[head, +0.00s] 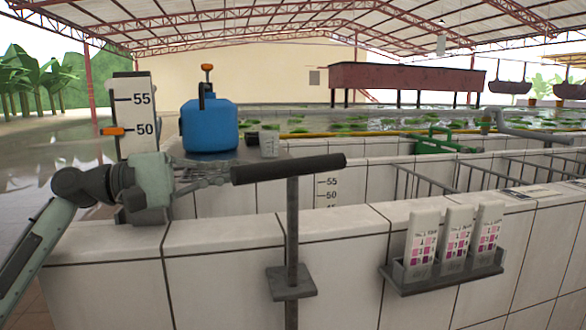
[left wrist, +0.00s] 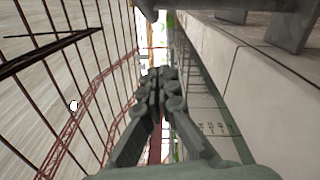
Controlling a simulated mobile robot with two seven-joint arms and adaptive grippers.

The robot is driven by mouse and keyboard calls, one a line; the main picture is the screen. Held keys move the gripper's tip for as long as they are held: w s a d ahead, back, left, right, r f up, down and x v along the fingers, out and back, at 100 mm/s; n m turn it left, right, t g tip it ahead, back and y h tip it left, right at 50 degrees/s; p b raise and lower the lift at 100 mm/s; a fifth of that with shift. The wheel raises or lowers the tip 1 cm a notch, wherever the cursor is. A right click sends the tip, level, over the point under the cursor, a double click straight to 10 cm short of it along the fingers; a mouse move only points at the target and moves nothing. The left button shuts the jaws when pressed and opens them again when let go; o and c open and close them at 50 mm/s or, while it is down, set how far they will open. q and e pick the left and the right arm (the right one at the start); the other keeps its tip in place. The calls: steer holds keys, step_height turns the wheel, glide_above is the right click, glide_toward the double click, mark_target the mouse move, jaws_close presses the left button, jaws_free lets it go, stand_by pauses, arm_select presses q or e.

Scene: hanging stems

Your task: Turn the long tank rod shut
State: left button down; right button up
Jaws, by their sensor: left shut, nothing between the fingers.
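The long tank rod (head: 292,225) stands upright at the front of the white tiled tank wall. A thick dark crossbar handle (head: 288,169) sits on its top, running left to right, and the rod passes through a grey bracket (head: 291,283). My left gripper (head: 222,178) reaches in from the left, with its fingertips close to the left end of the handle; I cannot tell whether they touch it. In the left wrist view the same gripper (left wrist: 154,82) has its fingers together with nothing between them. My right gripper is out of view.
A rack (head: 444,273) of test-strip cards hangs on the wall to the right. A blue jug (head: 209,125), a clear cup (head: 269,143) and a scale board (head: 134,115) stand behind my left arm. A green valve (head: 440,142) is farther back.

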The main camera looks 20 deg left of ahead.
mark_target(298, 165)
arm_select(q)
steer(key=shift+w+d+r+p, duration=0.2)
steer(key=shift+w+d+p, duration=0.25)
steer(key=shift+d, duration=1.2)
steer(key=shift+w+d+r+p, duration=0.2)
steer(key=shift+w+d+p, duration=0.25)
steer(key=shift+d, duration=1.15)
steer(key=shift+w+d+r+p, duration=0.2)
steer(key=shift+w+d+p, duration=0.25)
steer(key=shift+d, duration=1.2)
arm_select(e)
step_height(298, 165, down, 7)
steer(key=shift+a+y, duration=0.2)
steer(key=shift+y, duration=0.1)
arm_select(q)
steer(key=shift+s, duration=0.1)
